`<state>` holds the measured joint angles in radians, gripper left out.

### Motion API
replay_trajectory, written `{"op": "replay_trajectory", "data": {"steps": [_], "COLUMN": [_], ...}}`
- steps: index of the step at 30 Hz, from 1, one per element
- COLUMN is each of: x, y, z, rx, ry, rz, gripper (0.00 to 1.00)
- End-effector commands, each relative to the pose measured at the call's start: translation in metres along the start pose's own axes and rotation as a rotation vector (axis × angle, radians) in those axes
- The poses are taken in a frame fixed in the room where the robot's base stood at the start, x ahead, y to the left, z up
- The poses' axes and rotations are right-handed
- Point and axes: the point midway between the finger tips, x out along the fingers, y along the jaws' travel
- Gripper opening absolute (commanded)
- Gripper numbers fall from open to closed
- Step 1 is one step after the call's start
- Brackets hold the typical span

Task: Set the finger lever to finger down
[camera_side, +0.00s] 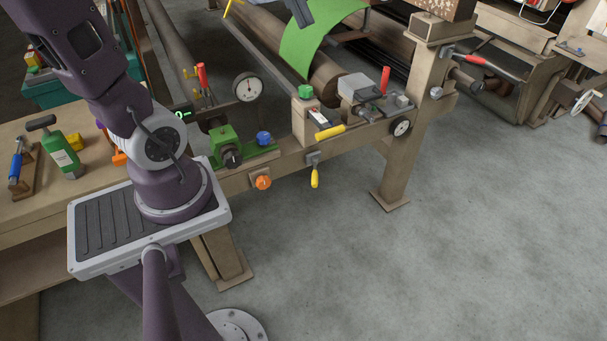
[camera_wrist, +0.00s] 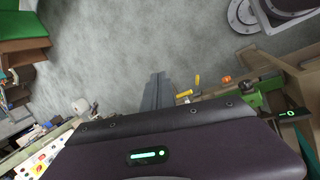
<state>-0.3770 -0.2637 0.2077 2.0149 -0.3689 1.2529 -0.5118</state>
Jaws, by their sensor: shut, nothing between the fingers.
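No lever is legibly marked as the finger lever, so I cannot tell which one it is. Candidates in the side view are a yellow-handled lever (camera_side: 329,131) lying out sideways from the rail and a yellow handle (camera_side: 315,178) hanging down below it. Red upright handles stand at the right (camera_side: 385,80) and left (camera_side: 202,76). My gripper (camera_side: 303,21) reaches in at the top edge, above and apart from these levers. In the wrist view my gripper (camera_wrist: 158,76) has its fingers together and empty, left of two yellow handles (camera_wrist: 184,94) (camera_wrist: 196,79).
A green curved sheet (camera_side: 312,38) and a roller (camera_side: 265,40) lie behind the rail. A dial gauge (camera_side: 248,87), a green block (camera_side: 224,140), an orange knob (camera_side: 263,183) and a blue knob (camera_side: 264,138) are left of the levers. Open floor (camera_side: 450,240) lies in front.

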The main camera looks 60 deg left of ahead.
Motion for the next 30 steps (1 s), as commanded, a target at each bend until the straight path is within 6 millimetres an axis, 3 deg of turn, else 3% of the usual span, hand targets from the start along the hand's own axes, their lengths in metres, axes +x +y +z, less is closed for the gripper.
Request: {"op": "replay_trajectory", "data": {"steps": [1,6,14,23,30], "x": [0.0,-0.006,-0.013,0.128,0.286], "y": [0.006,0.004,-0.042,-0.102,-0.172], "z": [-0.032,-0.129,-0.242,-0.251,-0.266], "rx": [-0.208,-0.81,-1.428,-1.426,-1.423], "ry": [-0.028,-0.105,-0.178,-0.187,-0.188], "rz": [0.02,0.11,0.227,0.215,0.208], "gripper": [0.0,0.0,0.0,0.0,0.0]}}
